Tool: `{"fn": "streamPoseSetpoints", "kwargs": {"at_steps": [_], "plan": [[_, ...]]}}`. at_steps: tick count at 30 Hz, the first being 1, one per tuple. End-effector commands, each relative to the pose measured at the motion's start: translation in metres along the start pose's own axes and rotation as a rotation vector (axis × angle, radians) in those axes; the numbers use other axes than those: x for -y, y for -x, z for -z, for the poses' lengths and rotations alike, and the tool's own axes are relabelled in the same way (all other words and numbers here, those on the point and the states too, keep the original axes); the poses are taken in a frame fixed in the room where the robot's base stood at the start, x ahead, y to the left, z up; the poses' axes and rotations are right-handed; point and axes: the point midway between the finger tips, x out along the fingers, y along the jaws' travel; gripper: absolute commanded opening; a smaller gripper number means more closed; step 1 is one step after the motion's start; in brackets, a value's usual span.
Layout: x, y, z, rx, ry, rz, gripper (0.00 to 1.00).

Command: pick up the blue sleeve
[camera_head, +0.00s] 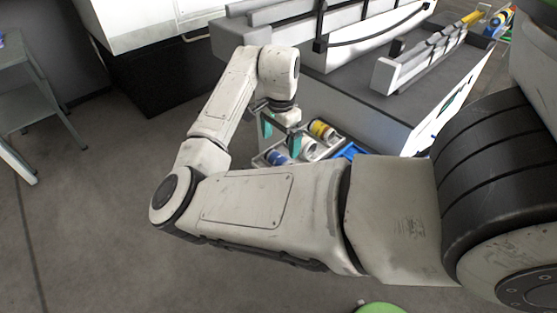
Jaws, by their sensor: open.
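A blue sleeve (278,157), a short cylinder with pale parts, lies at the near left end of a grey tray (259,160). My gripper (281,137) is open, with its two teal-faced fingers pointing down. In the picture it is just above the blue sleeve and slightly toward the far side. I see nothing between the fingers. I cannot tell the exact height gap or whether a finger touches anything. My forearm hides the near edge of the tray.
A white sleeve (308,148) and a yellow-banded sleeve (322,130) lie beside the blue one. A blue object (350,151) sits to the right, partly hidden. A grey table (30,98) is at left; the floor between is clear.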

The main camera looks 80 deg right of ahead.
Motion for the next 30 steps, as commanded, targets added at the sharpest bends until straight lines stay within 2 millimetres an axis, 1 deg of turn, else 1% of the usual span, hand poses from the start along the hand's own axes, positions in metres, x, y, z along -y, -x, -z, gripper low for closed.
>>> {"fn": "streamPoseSetpoints", "kwargs": {"at_steps": [3, 8, 10, 15, 18, 21, 27, 30], "plan": [[0.001, -0.013, -0.001, 0.000, 0.003, 0.000, 1.00], [0.001, -0.022, -0.001, -0.001, 0.002, 0.001, 1.00], [0.001, -0.028, -0.002, -0.001, 0.002, 0.000, 1.00], [0.003, -0.053, -0.004, 0.000, 0.003, 0.000, 1.00], [0.003, -0.065, -0.004, -0.001, 0.002, 0.001, 1.00], [0.003, -0.070, -0.004, -0.002, 0.003, 0.003, 1.00], [0.003, -0.071, -0.004, -0.002, 0.002, 0.003, 1.00], [0.003, -0.071, -0.004, -0.002, 0.002, 0.003, 0.91]]}}
